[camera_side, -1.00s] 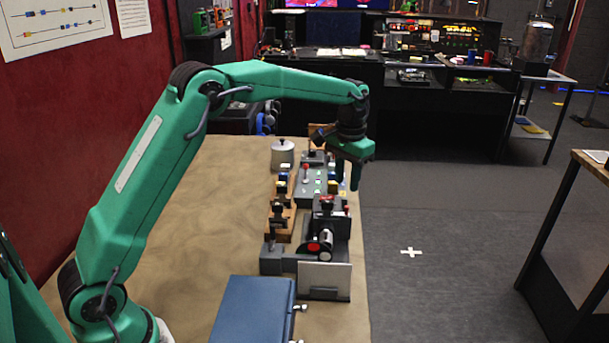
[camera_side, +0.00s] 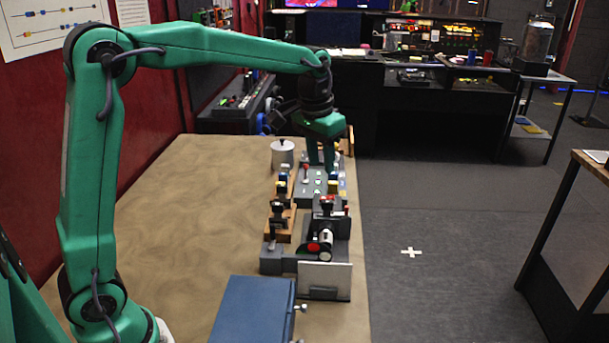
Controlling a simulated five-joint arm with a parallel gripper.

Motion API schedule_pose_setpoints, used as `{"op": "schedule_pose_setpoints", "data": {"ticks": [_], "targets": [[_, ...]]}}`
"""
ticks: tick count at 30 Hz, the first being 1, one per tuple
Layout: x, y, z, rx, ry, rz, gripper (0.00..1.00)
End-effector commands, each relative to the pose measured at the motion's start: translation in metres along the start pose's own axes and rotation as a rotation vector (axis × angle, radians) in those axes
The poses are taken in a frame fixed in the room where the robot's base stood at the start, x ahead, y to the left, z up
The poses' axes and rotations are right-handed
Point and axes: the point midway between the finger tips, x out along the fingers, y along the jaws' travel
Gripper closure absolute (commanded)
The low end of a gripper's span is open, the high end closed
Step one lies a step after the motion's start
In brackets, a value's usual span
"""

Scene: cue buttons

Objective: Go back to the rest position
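My gripper (camera_side: 322,165) points down from the end of my green arm, over the far end of the row of devices on the table. Its fingers show as dark green prongs close together, and I cannot tell how far apart they are. I see nothing held in it.
A lidded metal pot (camera_side: 283,154) stands left of my gripper. Wooden blocks with black clamps, a black device with a red button (camera_side: 313,246) and a blue box (camera_side: 254,312) line the right side of the tan table (camera_side: 190,200). The table's left part is clear.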

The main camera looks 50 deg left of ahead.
Motion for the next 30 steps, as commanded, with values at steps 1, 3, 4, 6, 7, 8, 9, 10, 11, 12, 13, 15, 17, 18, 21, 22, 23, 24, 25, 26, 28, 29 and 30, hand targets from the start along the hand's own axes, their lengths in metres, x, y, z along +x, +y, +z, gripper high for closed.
{"op": "schedule_pose_setpoints", "data": {"ticks": [1, 3, 4, 6, 7, 8, 9, 10, 11, 12, 13, 15, 17, 18, 21, 22, 23, 24, 25, 26, 28, 29, 30], "targets": [[-0.008, 0.000, 0.010, 0.000, 0.017, 0.000, 0.67], [-0.017, 0.000, 0.022, 0.000, 0.034, 0.000, 0.67], [-0.020, 0.000, 0.027, 0.000, 0.042, 0.000, 0.67], [-0.027, 0.001, 0.040, 0.000, 0.062, 0.000, 0.67], [-0.030, 0.001, 0.045, 0.000, 0.069, 0.000, 0.67], [-0.033, 0.001, 0.051, 0.000, 0.076, 0.000, 0.67], [-0.036, 0.001, 0.058, 0.000, 0.087, 0.000, 0.67], [-0.039, 0.001, 0.064, 0.000, 0.096, 0.000, 0.67], [-0.041, 0.001, 0.070, 0.000, 0.103, 0.000, 0.67], [-0.043, 0.001, 0.077, 0.001, 0.113, 0.000, 0.67], [-0.045, 0.001, 0.083, 0.000, 0.121, 0.000, 0.67], [-0.049, 0.001, 0.097, 0.001, 0.140, 0.000, 0.67], [-0.051, 0.001, 0.108, 0.001, 0.155, 0.000, 0.67], [-0.053, 0.001, 0.116, 0.001, 0.166, 0.000, 0.67], [-0.055, 0.001, 0.135, 0.001, 0.192, 0.000, 0.67], [-0.055, 0.001, 0.141, 0.001, 0.199, 0.000, 0.67], [-0.055, 0.001, 0.147, 0.001, 0.208, 0.000, 0.67], [-0.055, 0.001, 0.154, 0.001, 0.219, 0.000, 0.67], [-0.055, 0.001, 0.160, 0.001, 0.226, 0.000, 0.67], [-0.054, 0.001, 0.166, 0.001, 0.234, 0.000, 0.67], [-0.053, 0.001, 0.179, 0.001, 0.252, 0.000, 0.67], [-0.052, 0.001, 0.185, 0.001, 0.260, 0.000, 0.67], [-0.050, 0.002, 0.192, 0.001, 0.271, 0.000, 0.67]]}}
